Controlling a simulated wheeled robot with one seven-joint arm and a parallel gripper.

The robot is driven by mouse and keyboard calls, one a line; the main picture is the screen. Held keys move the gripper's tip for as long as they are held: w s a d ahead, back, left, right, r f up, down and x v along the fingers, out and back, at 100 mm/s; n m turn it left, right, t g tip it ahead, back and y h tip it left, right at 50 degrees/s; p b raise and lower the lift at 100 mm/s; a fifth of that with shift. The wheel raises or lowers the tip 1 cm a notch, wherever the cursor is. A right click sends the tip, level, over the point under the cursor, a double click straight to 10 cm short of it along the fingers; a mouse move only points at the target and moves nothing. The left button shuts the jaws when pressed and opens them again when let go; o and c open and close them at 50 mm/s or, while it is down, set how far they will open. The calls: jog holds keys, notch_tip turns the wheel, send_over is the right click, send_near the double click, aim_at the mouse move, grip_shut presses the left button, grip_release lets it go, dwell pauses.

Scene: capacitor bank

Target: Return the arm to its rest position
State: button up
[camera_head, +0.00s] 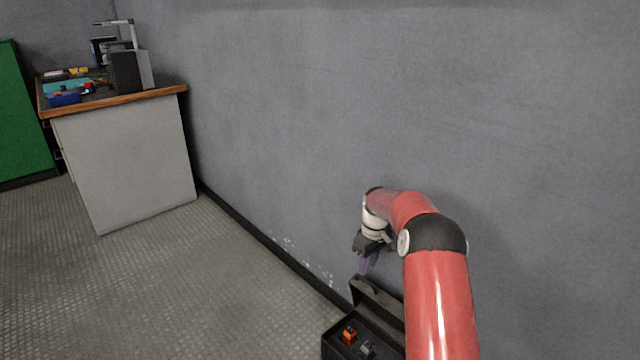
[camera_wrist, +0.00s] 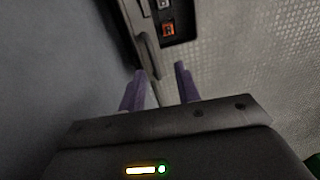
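My red arm (camera_head: 438,300) reaches forward from the lower right in the head view and bends down to the left near the grey wall. My gripper (camera_head: 367,266) points down above the hinge side of an open black case (camera_head: 330,345). In the wrist view my gripper (camera_wrist: 161,85) shows two purple fingers set apart with nothing between them. The case also shows in the wrist view (camera_wrist: 140,35), beyond the fingertips. Part of the case is hidden behind my arm in the head view.
An orange item (camera_head: 349,334) and a grey item (camera_head: 367,348) lie in the case. The grey wall (camera_head: 300,120) runs close beside the arm. A workbench (camera_head: 130,160) with tools stands at the back left, near a green cabinet (camera_head: 22,120). The floor (camera_head: 190,290) to the left is clear.

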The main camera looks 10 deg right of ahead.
jog(key=s+a+r+m+t+h+p, duration=0.1)
jog(key=s+a+r, duration=0.2)
jog(key=s+r, duration=0.7)
jog(key=s+a+r+m+t+p, duration=0.15)
jog(key=s+r, duration=0.45)
jog(key=r, duration=0.8)
jog(key=s+a+r+m+t, duration=0.1)
jog(key=s+m, duration=0.1)
jog(key=s, duration=1.1)
jog(key=s+a+r+m+t, duration=0.1)
jog(key=s+m+t, duration=0.1)
jog(key=s, duration=1.1)
jog(key=shift+a+r+p, duration=0.15)
jog(key=shift+a+p, duration=0.2)
jog(key=shift+a, duration=0.05)
